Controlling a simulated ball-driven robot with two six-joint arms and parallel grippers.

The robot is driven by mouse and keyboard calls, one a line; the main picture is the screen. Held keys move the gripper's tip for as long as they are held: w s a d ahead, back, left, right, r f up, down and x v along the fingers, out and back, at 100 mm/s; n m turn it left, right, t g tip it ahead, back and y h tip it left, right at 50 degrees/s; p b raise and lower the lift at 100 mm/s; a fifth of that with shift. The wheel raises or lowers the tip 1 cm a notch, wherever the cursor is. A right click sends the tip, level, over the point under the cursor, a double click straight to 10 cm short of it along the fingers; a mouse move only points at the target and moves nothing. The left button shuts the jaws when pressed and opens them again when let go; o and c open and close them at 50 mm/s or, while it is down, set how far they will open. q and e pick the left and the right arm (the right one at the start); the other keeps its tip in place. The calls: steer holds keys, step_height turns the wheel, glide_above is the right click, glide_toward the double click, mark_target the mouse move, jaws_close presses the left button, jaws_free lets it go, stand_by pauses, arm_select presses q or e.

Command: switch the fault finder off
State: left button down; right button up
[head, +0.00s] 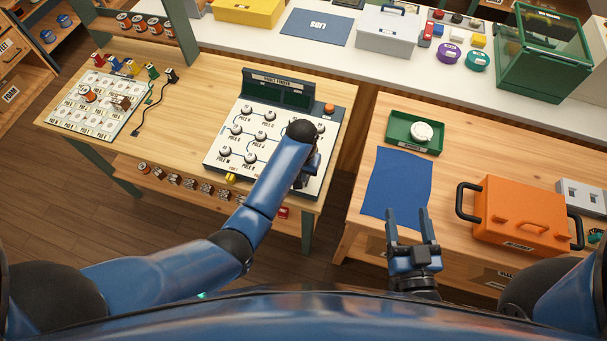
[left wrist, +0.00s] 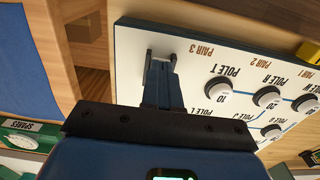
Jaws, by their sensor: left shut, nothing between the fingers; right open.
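The fault finder (head: 214,152) is a white panel with several black knobs, a dark green display housing (head: 277,91) at its back and an orange button (head: 329,107) at its back right corner. My left gripper (head: 303,180) is at the panel's right front part, mostly hidden behind my arm in the head view. In the left wrist view, my left gripper (left wrist: 160,62) is shut and empty, its tips over the white panel (left wrist: 205,58) beside the PAIR 3 label. Whether the tips touch anything there is unclear. My right gripper (head: 408,225) is open and empty by the blue mat's front edge.
A card of labelled squares (head: 98,113) with coloured plugs lies left of the panel. On the right table are a green tray (head: 394,138), a blue mat (head: 400,180) and an orange case (head: 520,212). A gap separates the two tables.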

arm_select(q)
steer(key=shift+s+f, duration=0.1)
steer(key=shift+r+p, duration=0.9)
steer(key=shift+p, duration=0.15)
step_height(320, 180, up, 2)
steer(key=shift+p, duration=0.9)
steer(key=shift+r+p, duration=1.6)
steer(key=shift+p, duration=0.05)
